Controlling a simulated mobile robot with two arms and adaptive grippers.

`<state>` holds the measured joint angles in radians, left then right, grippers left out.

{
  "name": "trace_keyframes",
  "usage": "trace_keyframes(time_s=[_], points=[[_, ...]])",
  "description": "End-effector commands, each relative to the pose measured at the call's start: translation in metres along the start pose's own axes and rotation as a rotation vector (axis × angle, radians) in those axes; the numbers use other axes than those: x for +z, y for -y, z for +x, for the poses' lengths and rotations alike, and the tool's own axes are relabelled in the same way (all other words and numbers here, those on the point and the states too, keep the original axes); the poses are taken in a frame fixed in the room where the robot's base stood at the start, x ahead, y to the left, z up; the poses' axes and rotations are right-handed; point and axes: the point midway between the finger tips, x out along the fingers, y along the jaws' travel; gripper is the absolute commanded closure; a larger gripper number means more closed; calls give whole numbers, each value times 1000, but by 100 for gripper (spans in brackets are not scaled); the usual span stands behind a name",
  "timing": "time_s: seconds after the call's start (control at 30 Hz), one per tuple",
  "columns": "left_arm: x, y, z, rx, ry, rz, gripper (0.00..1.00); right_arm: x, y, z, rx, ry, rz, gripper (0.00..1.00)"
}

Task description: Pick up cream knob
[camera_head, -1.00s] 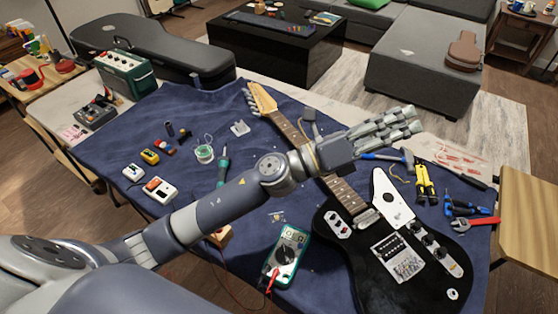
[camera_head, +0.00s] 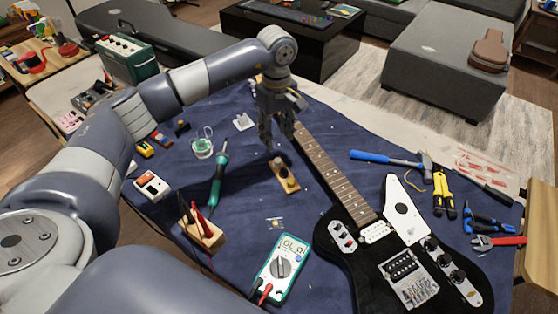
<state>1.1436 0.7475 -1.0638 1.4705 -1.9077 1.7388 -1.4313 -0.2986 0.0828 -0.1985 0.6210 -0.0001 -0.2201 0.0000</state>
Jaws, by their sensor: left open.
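My left gripper (camera_head: 277,148) points down over the blue mat, beside the guitar neck. It is open, with nothing seen between its fingers. Just below its fingertips is a small wooden strip (camera_head: 291,188) carrying small round knobs (camera_head: 286,173). They look dark at this size, and I cannot clearly pick out a cream one. The gripper may hide part of the far end of the strip. My right gripper is not in view.
A black electric guitar (camera_head: 352,254) lies to the right, its neck running up behind my gripper. A blue-handled hammer (camera_head: 380,157) lies right of the neck.

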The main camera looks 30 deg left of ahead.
Motion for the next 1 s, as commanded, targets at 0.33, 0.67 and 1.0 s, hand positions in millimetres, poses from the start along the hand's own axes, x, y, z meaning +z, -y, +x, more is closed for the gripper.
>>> trace_keyframes(time_s=[0.33,0.67,1.0], points=[[2,0,43,0,4,1,57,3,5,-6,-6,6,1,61],[1,-1,87,-1,6,-1,57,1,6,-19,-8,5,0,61],[1,-2,95,3,4,1,60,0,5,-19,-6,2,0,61]])
